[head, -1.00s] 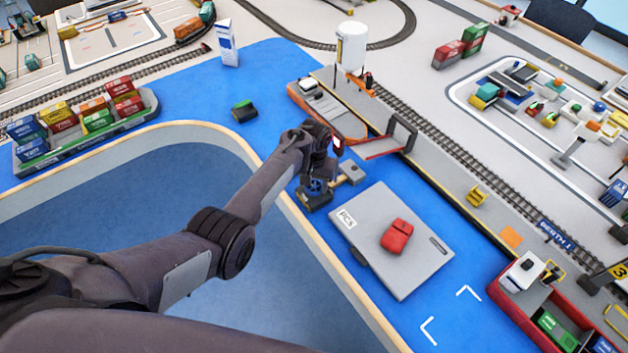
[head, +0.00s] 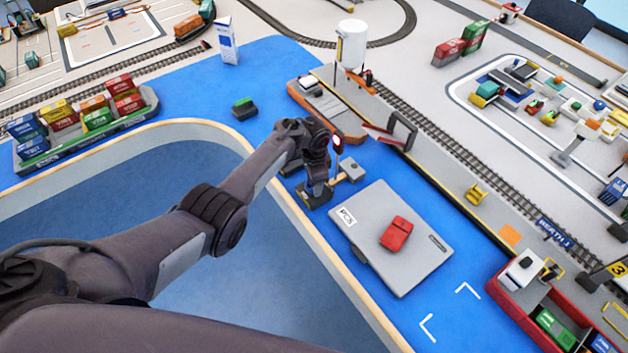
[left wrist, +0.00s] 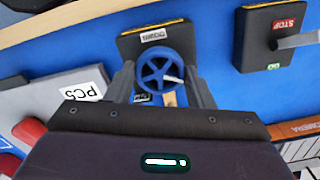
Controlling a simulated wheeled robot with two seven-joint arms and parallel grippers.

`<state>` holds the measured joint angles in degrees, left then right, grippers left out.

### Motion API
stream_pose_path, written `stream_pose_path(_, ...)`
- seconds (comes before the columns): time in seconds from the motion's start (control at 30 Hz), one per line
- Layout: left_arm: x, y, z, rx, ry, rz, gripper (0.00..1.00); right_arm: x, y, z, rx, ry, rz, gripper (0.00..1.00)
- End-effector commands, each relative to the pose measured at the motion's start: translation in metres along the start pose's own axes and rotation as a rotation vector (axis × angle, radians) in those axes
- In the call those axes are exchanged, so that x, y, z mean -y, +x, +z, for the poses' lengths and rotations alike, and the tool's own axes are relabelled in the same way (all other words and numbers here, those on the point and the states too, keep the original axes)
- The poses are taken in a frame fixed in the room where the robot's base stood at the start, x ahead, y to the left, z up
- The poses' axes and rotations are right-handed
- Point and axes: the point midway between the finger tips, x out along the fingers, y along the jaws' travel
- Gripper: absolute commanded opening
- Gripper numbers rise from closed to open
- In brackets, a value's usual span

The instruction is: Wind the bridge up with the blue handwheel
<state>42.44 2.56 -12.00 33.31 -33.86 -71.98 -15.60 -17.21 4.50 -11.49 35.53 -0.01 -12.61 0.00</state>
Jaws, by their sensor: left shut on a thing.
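The blue handwheel (left wrist: 166,70) sits on a dark base with a label in the left wrist view. My left gripper (left wrist: 165,90) has one finger on each side of the wheel and is shut on it. In the head view my left gripper (head: 318,170) is over the dark base (head: 314,196), and the arm largely hides the wheel. The bridge (head: 384,136), a red-edged grey flap beside the dark frame on the quay, looks tilted up. My right gripper is not in view.
A grey block (head: 392,240) marked PCS with a red piece (head: 396,233) on it lies close to the wheel. A dark STOP/GO box (left wrist: 275,35) with a lever is right of the wheel. An orange vessel (head: 325,108) lies beyond.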

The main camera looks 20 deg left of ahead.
Motion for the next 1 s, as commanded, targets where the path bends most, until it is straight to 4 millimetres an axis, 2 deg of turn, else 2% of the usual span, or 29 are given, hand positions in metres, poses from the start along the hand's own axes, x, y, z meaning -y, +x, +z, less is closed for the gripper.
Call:
stream_pose_path(0.57,0.002,0.0,-0.001,-0.002,0.547,-0.005,0.25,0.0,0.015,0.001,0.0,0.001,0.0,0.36)
stream_pose_path(1.0,0.001,0.001,-0.001,-0.001,0.965,-0.005,0.25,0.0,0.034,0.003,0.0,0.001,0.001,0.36)
